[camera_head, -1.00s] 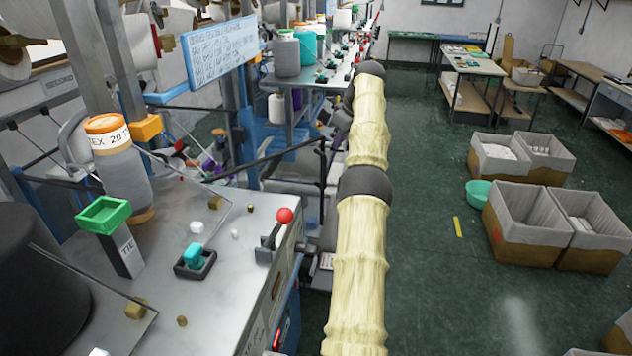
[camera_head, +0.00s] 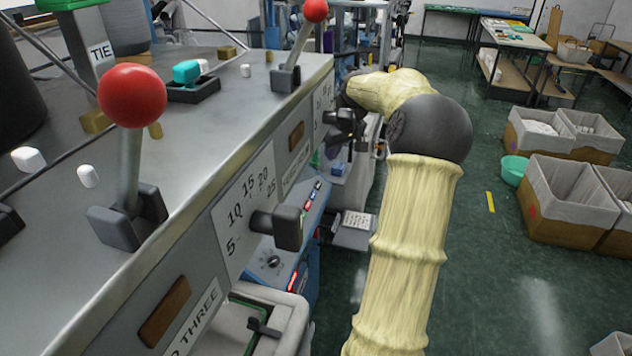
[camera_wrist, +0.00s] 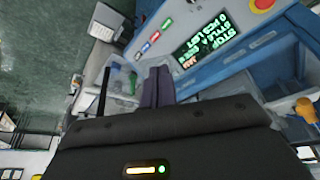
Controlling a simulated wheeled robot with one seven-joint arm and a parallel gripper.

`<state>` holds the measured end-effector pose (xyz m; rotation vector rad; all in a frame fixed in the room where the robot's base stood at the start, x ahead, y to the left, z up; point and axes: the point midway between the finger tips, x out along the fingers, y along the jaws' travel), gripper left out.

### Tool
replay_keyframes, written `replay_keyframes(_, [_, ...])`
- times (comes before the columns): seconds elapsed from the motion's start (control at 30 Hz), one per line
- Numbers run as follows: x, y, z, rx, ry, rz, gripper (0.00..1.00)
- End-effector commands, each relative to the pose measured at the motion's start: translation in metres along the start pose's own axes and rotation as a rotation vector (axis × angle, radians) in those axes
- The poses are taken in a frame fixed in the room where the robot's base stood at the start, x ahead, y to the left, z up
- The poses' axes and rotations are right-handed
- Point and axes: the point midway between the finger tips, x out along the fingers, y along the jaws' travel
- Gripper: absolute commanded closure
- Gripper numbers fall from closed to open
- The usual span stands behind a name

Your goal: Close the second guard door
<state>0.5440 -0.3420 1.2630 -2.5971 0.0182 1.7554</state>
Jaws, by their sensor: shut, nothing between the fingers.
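My gripper (camera_wrist: 158,76) shows in the wrist view as two dark fingers side by side, shut and empty. They point at the front of a blue machine, below its lit display (camera_wrist: 207,40). A clear-walled compartment (camera_wrist: 122,80) with green and white items lies just left of the fingers; I cannot tell whether they touch it. In the head view a pale grey framed panel (camera_head: 290,325) with a dark handle (camera_head: 264,327) stands at the bottom. I cannot tell which part is the second guard door.
Red-ball levers (camera_head: 132,97) and dark knobs (camera_head: 286,226) stick out along the machine bed (camera_head: 230,110). A red button (camera_wrist: 263,4) sits beside the display. The green floor (camera_head: 480,290) to the right is open, with grey-lined boxes (camera_head: 570,200) and a green basin (camera_head: 514,170) beyond.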

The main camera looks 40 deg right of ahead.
Motion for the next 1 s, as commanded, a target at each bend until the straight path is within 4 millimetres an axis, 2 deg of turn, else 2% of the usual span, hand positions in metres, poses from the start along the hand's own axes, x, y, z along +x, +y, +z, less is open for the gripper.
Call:
replay_keyframes(0.47, [0.007, -0.002, 0.001, -0.001, -0.002, -0.001, 1.00])
replay_keyframes(0.67, [0.032, -0.002, 0.001, 0.000, -0.005, -0.005, 1.00])
replay_keyframes(1.0, [0.092, -0.002, 0.001, 0.000, -0.005, -0.004, 1.00])
